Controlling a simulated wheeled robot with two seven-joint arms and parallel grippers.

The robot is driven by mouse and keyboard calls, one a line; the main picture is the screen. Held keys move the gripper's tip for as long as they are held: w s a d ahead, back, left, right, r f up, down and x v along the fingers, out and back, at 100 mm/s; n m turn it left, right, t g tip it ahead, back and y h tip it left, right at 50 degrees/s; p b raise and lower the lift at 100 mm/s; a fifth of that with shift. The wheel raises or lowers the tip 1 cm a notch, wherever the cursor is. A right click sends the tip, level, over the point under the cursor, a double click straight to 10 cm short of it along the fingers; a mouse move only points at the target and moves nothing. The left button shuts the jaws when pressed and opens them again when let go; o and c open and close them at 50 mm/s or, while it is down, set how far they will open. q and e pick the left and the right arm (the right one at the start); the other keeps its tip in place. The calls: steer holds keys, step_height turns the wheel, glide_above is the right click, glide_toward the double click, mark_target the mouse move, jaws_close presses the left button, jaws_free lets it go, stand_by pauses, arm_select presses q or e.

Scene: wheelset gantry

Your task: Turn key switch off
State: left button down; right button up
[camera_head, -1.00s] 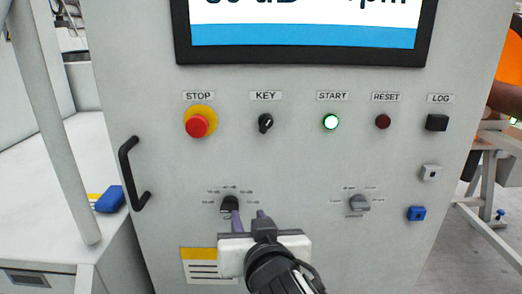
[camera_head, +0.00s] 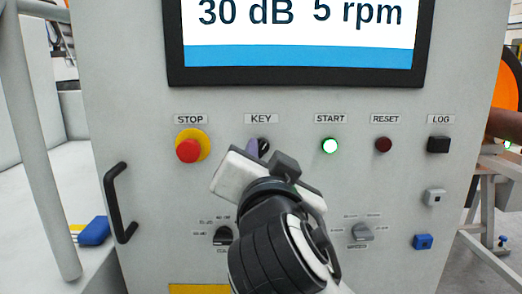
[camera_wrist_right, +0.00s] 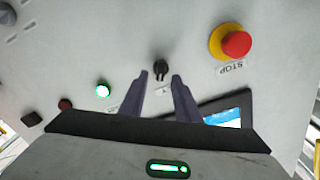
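The black key switch (camera_head: 264,145) sits under the KEY label on the grey control panel (camera_head: 130,130). In the head view it is mostly hidden behind my right gripper (camera_head: 256,150). In the right wrist view the key switch (camera_wrist_right: 161,67) shows whole, just beyond and between the two purple fingertips of my right gripper (camera_wrist_right: 159,74). The fingers are apart, one on each side of the switch's line, with nothing held between them. I cannot tell whether they touch the switch. My left gripper is not in view.
The red STOP button (camera_head: 188,151) is left of the key, and the lit green START button (camera_head: 330,146) is right of it. RESET (camera_head: 383,144) and LOG (camera_head: 438,145) buttons lie farther right. Two knobs sit below. A black handle (camera_head: 113,205) stands out at the left.

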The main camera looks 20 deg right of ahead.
mark_target(261, 147)
steer(key=shift+x, duration=1)
steer(key=shift+w, duration=0.2)
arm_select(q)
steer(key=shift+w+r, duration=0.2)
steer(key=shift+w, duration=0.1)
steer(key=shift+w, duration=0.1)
arm_select(e)
jaws_close()
